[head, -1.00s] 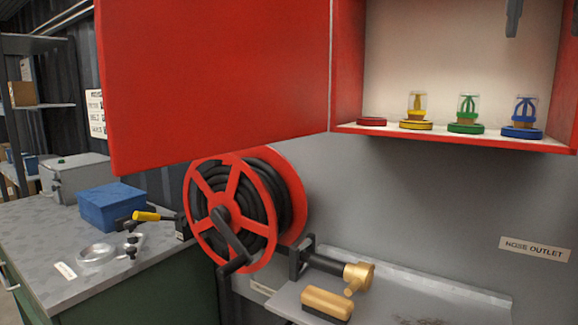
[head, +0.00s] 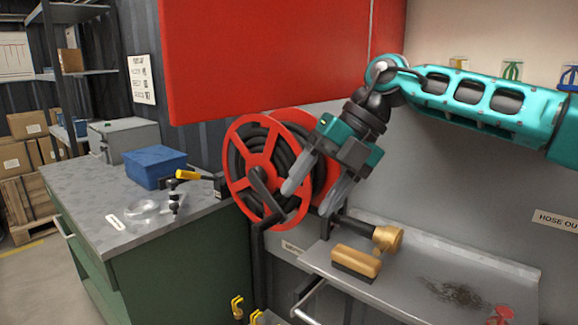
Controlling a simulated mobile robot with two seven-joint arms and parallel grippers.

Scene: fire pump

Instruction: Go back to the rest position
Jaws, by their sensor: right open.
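My right gripper (head: 309,196) is in the head view, with its arm coming in from the upper right. Its two fingers are apart, point down and to the left, and have nothing between them. It is in front of the right side of the red hose reel (head: 236,150) in the picture, above the brass nozzle (head: 387,238). I cannot tell whether it touches the reel. My left gripper is not in view.
The open red cabinet door (head: 270,55) hangs above the reel. A grey shelf (head: 440,262) holds the nozzle and a tan-topped brush (head: 356,262). On the left, a green workbench (head: 165,265) bears a blue box (head: 155,166). Floor shows at the far left.

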